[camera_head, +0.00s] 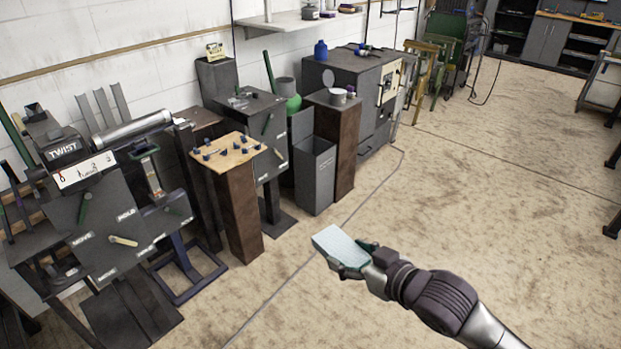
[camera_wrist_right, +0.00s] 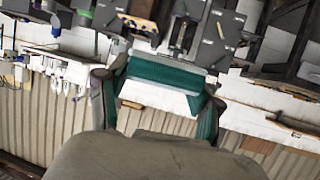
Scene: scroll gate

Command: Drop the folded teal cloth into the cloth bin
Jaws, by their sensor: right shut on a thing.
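The folded teal cloth (camera_head: 338,243) is a flat block, pale on its top face in the head view. In the right wrist view the cloth (camera_wrist_right: 165,75) shows a teal face and a white lower part between the two fingers. My right gripper (camera_head: 352,259) is shut on the cloth and holds it in the air above the open floor. A tall grey open-topped bin (camera_head: 314,178), which looks like the cloth bin, stands on the floor beyond and slightly left of the cloth, apart from it. Its small label is unreadable and its bottom is hidden. My left gripper is out of view.
A brown pedestal (camera_head: 334,140) with a pot on top stands right of the bin. A brown post (camera_head: 238,205) with a tray of small parts and a grey machine (camera_head: 250,110) stand left. The TWIST machine (camera_head: 100,205) is far left. Floor (camera_head: 480,190) at right is clear.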

